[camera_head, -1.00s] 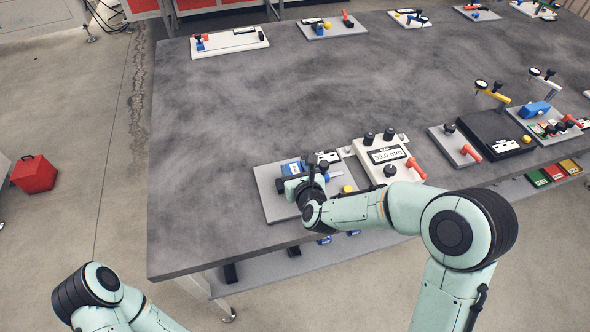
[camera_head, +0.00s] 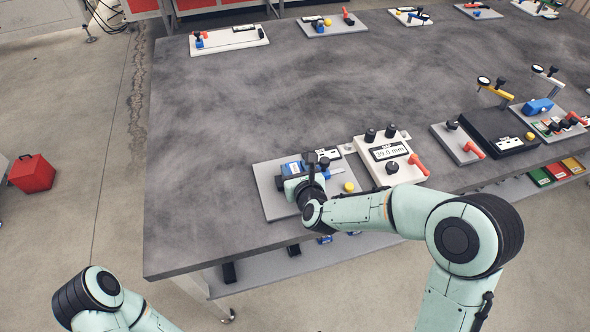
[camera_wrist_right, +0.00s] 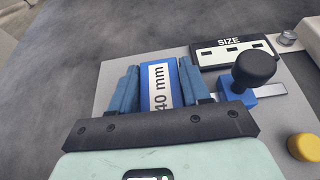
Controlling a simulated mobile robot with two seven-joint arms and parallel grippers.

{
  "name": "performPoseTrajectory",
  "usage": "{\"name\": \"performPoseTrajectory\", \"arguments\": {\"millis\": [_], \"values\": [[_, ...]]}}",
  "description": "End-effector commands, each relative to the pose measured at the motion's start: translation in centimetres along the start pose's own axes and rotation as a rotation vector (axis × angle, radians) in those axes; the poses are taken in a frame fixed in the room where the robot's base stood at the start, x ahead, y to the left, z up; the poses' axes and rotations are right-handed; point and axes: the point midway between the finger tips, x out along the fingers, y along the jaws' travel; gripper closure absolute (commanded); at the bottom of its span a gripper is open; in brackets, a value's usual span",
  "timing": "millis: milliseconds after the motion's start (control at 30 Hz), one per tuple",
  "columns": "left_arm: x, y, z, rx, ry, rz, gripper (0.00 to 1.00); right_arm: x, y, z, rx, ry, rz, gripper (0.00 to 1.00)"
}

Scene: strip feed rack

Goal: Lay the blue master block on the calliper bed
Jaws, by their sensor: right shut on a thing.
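The blue master block (camera_head: 293,168) shows at my right gripper in the head view. In the right wrist view the block (camera_wrist_right: 161,84) has a white label reading 40 mm. My right gripper (camera_wrist_right: 160,90) is shut on it, with a blue finger on each side. The block is over the grey plate (camera_head: 268,200) of the calliper station; I cannot tell whether it touches. A blue slider with a black knob (camera_wrist_right: 255,68) stands right of the gripper on this plate. My left gripper is outside the views; only its arm shows at the lower left.
A white gauge box (camera_head: 388,155) reading 39.0 mm stands right of the plate. A yellow button (camera_head: 349,187) and a SIZE card (camera_wrist_right: 232,52) are on the plate. Other stations line the table's back and right. The table middle (camera_head: 280,100) is bare.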

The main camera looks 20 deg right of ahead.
Motion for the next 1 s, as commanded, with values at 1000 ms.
{"name": "performPoseTrajectory", "arguments": {"millis": [1000], "values": [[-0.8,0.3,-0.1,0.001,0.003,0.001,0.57,-8.3,0.0,1.2,-0.001,-0.004,0.000,0.28]]}}
